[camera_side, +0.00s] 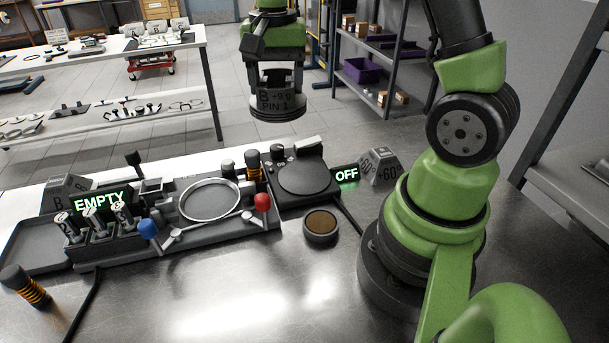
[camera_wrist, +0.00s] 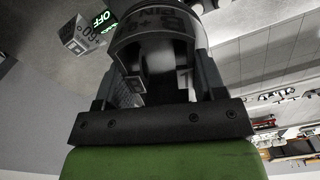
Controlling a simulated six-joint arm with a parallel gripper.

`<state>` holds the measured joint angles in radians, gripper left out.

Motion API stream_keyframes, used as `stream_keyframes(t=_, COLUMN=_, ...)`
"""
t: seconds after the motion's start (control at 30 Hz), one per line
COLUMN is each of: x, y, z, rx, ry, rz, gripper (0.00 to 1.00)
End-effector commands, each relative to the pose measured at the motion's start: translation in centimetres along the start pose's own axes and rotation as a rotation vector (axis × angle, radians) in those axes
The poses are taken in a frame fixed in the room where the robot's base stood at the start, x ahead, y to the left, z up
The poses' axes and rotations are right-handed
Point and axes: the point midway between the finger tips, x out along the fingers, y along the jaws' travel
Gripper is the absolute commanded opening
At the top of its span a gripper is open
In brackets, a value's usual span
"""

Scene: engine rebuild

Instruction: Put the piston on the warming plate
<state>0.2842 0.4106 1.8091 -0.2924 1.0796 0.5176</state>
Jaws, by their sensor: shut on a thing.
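My gripper (camera_side: 277,77) is shut on the piston (camera_side: 279,103), a dark cylinder with "PIN 1" lettering, and holds it upright in the air. In the side view it hangs above and behind the warming plate. In the wrist view the piston (camera_wrist: 155,40) sits between the jaws (camera_wrist: 152,85) and fills the middle of the view. The warming plate (camera_side: 304,177) is a dark round disc on a black base, bare on top. A lit sign beside it reads "OFF" (camera_side: 346,175).
A fixture with a silver ring (camera_side: 209,200), a blue-knobbed lever (camera_side: 148,229) and a red-knobbed lever (camera_side: 262,202) stands left of the plate. An "EMPTY" sign (camera_side: 100,201) is further left. A round brown-topped dish (camera_side: 320,226) and a "+60°" block (camera_side: 380,167) are near the plate.

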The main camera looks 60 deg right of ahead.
Motion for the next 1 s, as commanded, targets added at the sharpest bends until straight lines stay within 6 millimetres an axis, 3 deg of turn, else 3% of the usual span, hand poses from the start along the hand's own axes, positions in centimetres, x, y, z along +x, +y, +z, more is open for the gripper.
stream_keyframes(t=0.1, x=0.0, y=2.9, z=-0.3, rx=0.055, ry=0.001, rz=-0.002, gripper=0.26)
stream_keyframes(t=0.23, x=0.4, y=5.0, z=-0.2, rx=0.096, ry=-0.001, rz=-0.002, gripper=0.26)
stream_keyframes(t=0.67, x=6.2, y=4.7, z=-0.2, rx=0.086, ry=-0.004, rz=0.001, gripper=0.26)
stream_keyframes(t=0.9, x=10.4, y=4.7, z=-0.1, rx=0.086, ry=-0.004, rz=0.001, gripper=0.26)
stream_keyframes(t=1.0, x=11.2, y=4.6, z=-0.2, rx=0.087, ry=-0.002, rz=-0.001, gripper=0.26)
